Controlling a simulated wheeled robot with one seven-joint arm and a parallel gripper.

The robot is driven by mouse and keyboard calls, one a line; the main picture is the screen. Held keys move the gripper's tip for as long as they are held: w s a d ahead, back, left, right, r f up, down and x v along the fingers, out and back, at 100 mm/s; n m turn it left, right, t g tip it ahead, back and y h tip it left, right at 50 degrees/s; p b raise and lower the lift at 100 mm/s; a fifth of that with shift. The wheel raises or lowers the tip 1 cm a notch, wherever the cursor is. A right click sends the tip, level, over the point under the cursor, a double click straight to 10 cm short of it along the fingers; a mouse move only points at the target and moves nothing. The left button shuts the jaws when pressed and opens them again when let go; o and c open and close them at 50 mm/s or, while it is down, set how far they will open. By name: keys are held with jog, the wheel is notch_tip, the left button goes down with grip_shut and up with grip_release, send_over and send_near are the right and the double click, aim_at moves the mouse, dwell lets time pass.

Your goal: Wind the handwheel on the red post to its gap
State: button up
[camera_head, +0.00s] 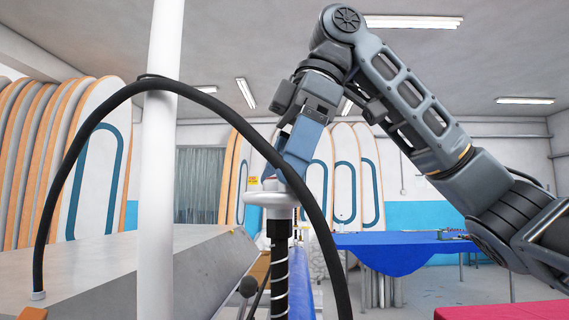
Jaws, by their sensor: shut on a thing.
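No red shows on this post, and I see no gap mark. My gripper (288,176) comes down from above with its blue fingers at the wheel's top and is shut on it. The fingertips and part of the wheel are hidden behind a black hose.
The black hose (104,97) arches across in front of the wheel, touching a white pole (158,170). A grey slanted bench (190,262) stands left. A blue-covered table (395,252) and a red surface (505,310) lie right. Boards (98,150) lean behind.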

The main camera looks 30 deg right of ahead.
jog(key=shift+f, duration=0.1)
jog(key=o, duration=0.8)
jog(key=shift+v, duration=3.9)
